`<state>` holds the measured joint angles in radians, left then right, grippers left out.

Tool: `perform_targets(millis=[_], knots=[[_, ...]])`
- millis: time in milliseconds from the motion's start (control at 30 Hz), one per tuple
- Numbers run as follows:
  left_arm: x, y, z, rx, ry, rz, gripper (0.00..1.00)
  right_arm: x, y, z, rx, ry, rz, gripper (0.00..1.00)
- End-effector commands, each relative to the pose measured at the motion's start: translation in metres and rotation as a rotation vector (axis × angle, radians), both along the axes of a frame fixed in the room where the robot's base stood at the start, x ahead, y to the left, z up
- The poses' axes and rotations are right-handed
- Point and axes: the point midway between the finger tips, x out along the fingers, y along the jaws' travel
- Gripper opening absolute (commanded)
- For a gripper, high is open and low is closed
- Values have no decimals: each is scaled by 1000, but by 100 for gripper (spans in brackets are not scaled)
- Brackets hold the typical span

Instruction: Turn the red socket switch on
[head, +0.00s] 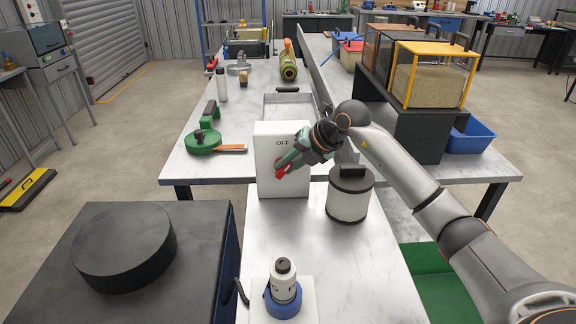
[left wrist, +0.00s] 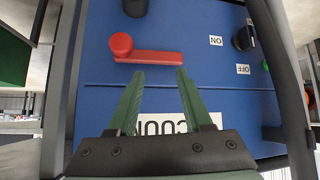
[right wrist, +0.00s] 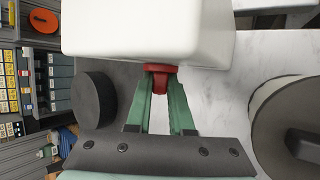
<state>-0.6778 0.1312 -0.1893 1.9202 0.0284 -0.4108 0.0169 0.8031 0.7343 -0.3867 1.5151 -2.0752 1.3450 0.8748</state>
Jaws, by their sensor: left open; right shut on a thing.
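A white box (head: 268,188) stands upright on the light table, with the word OFF on its face. A red switch lever (head: 284,172) sticks out of that face. My right gripper (head: 291,158) is at the lever. In the right wrist view the red lever (right wrist: 159,79) sits between the green fingertips (right wrist: 160,95), which are shut on it. Whether an ON label is hidden behind the gripper I cannot tell. My left gripper (left wrist: 153,80) is open and empty, seen only in the left wrist view, in front of a blue panel with a red handle (left wrist: 135,52).
A white canister with black lid (head: 349,200) stands right of the box. A white and blue device (head: 283,289) is nearer. A black disc (head: 125,247) lies on the dark cabinet at left. Green and orange tools (head: 203,142) lie behind on the far table.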

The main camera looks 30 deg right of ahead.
Motion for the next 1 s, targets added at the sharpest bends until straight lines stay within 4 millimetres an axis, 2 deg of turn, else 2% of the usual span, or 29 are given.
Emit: perform_targets(millis=[200,233,500,767,867,1000], knots=[[2,-1,2,-2,-5,0,50,0,-1,1,-2,-2,-3,0],[2,-1,2,-1,-6,-1,50,0,-1,1,-2,-2,-3,22],[3,-1,3,-3,-9,-2,50,0,-1,0,-1,-1,-1,50],[3,-1,3,-3,-11,-2,50,-1,-1,2,-2,-1,-1,50],[3,-1,2,-3,-11,-2,50,-6,-5,8,-3,-1,-2,50],[3,-1,1,-3,-10,-2,50,-20,-13,27,-5,-3,-1,50]])
